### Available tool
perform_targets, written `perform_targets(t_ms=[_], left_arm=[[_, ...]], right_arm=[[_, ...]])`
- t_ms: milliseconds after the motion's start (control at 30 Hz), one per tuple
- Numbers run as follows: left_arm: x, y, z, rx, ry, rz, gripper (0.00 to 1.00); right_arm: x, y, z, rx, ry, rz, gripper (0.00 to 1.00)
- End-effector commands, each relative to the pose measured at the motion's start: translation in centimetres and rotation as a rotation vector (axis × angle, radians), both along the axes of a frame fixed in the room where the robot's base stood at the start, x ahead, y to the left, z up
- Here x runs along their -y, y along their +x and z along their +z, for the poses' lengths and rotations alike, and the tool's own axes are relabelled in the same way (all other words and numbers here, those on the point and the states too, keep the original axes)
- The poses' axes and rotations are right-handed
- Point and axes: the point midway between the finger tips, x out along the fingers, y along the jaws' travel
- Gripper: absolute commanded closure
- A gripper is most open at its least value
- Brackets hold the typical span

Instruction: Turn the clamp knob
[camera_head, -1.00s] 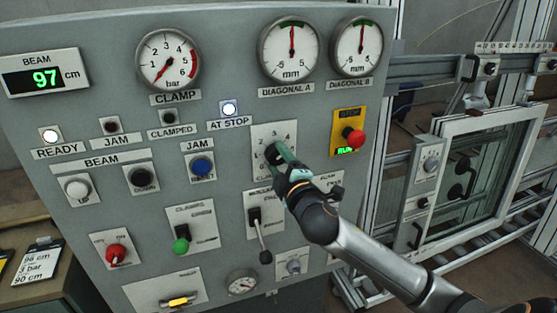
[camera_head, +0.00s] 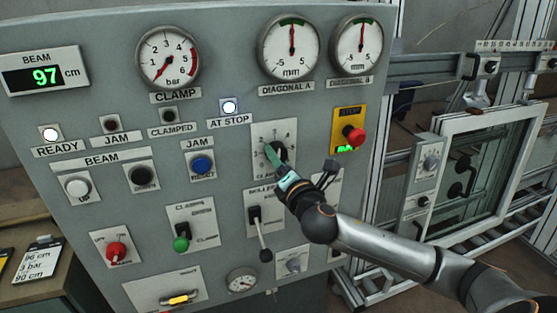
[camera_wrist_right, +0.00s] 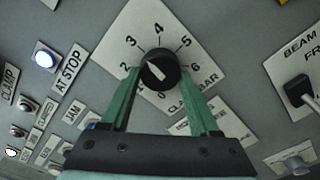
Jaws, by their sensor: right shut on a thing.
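The clamp knob (camera_head: 282,149) is a round black knob with a white pointer line, on a white scale plate on the grey panel. In the right wrist view the knob (camera_wrist_right: 159,70) sits between the two green fingers of my right gripper (camera_wrist_right: 160,82), which is shut on it. The scale numbers run around the knob; which end of the white line is the pointer, I cannot tell. In the head view my right gripper (camera_head: 276,156) partly covers the knob and plate. The CLAMP gauge (camera_head: 168,58) has its red needle at the lower left. My left gripper is not in view.
Close by are a lever (camera_head: 258,228) below, the blue JAM button (camera_head: 202,165) to the left and the red stop button (camera_head: 353,136) to the right. The AT STOP (camera_head: 229,107) and READY (camera_head: 50,134) lamps are lit. A glazed frame (camera_head: 480,170) stands at right.

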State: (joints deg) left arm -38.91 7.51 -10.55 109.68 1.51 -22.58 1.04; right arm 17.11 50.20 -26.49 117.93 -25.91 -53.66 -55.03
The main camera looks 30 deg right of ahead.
Motion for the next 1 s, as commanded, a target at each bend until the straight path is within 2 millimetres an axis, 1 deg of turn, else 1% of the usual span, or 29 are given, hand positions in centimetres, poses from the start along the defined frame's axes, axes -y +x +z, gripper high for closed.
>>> perform_targets(t_ms=[600, 800, 1000], left_arm=[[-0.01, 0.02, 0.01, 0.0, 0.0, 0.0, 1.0], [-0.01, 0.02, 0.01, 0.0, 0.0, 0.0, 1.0], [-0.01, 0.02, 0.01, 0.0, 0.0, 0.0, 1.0]], right_arm=[[0.29, -0.06, -0.17, -0.135, -0.561, -0.001, 0.94], [0.34, -0.08, -0.22, -0.17, -0.705, -0.001, 0.94], [0.37, -0.09, -0.24, -0.195, -0.804, 0.0, 0.94]])
